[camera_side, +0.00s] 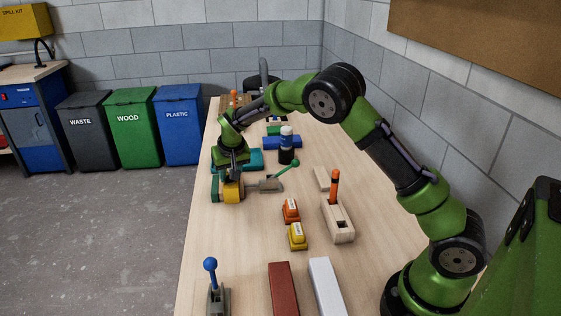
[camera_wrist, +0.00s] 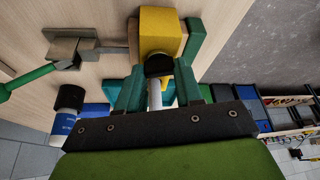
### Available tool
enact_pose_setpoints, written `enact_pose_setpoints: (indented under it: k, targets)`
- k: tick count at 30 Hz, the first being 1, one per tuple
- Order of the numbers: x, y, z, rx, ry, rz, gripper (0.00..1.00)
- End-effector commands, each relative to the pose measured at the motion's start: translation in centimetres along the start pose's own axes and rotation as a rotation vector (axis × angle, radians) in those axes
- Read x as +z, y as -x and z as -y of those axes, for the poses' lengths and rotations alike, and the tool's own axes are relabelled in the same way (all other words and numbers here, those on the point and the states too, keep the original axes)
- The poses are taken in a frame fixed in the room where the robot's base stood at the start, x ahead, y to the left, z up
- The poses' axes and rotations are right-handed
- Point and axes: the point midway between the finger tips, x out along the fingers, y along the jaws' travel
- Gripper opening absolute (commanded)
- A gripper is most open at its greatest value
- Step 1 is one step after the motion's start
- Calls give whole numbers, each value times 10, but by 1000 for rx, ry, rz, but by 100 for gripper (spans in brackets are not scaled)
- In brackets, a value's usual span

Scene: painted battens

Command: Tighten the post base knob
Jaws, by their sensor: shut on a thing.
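The black knob (camera_wrist: 158,65) shows in the wrist view at the front of a yellow block (camera_wrist: 160,28). A pale metal shaft (camera_wrist: 155,95) runs from the knob between my fingers. My gripper (camera_wrist: 158,82) is shut on the knob, with a green finger on each side. In the side view my gripper (camera_side: 232,172) points down at the yellow block (camera_side: 233,190) on the bench, and hides the knob there. A dark green piece (camera_side: 215,188) adjoins the yellow block's left side.
A grey clamp with a green handle (camera_side: 287,168) stands close on the right. Orange (camera_side: 291,212) and yellow (camera_side: 297,238) small blocks and a wooden holder (camera_side: 340,222) lie nearer. A blue-knobbed lever (camera_side: 211,270) stands in front.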

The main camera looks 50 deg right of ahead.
Motion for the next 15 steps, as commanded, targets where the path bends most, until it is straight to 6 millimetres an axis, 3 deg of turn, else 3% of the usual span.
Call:
enact_pose_setpoints:
  k: [8,9,14,15]
  targets:
    - [0,0,0,-1,0,1,5]
    - [0,0,0,-1,0,1,37]
    - [0,0,0,-1,1,1,61]
    - [0,0,0,-1,1,1,62]
